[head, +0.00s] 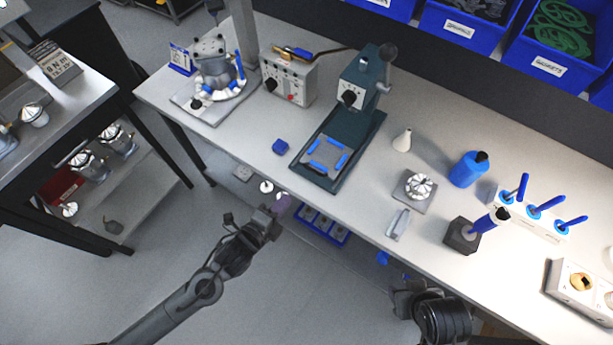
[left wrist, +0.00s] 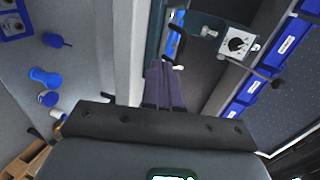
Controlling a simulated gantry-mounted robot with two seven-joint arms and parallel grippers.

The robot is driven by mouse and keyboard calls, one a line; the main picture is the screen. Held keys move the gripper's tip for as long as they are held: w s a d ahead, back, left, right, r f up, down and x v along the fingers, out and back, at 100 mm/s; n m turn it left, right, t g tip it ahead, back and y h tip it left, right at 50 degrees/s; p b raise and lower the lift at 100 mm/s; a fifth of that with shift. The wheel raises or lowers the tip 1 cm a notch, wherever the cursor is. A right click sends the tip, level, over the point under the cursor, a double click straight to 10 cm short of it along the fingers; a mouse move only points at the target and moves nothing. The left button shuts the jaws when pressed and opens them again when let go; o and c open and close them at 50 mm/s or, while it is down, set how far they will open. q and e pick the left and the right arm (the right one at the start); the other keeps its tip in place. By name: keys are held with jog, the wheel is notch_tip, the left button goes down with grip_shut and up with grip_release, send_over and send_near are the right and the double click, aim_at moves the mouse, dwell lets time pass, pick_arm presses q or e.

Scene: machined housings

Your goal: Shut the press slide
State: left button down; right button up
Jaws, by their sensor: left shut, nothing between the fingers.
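The dark teal press (head: 352,95) stands near the middle of the bench, its base running toward the front edge. A light grey plate with blue strips (head: 326,157), which looks like its slide, lies at the front of the base, out from under the press head. In the left wrist view, the press head shows by its white dial plate (left wrist: 238,43), with a dark curved handle (left wrist: 178,45) beyond my fingers. My left gripper (head: 282,203) is shut and empty near the bench's front edge, apart from the press. My right arm (head: 440,315) shows at the bottom; its fingers are unclear.
A white cone (head: 402,140), a blue bottle (head: 467,169) and a grey fixture (head: 412,200) stand right. Blue bins (head: 461,27) line the back.

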pick_arm(q)
jog(key=x, duration=0.7)
jog(key=r+x, duration=0.1)
jog(key=x, duration=0.3)
jog(key=shift+d+b, duration=0.1)
jog(key=shift+b, duration=0.3)
jog(key=shift+w+d, duration=0.3)
jog(key=shift+w, duration=0.3)
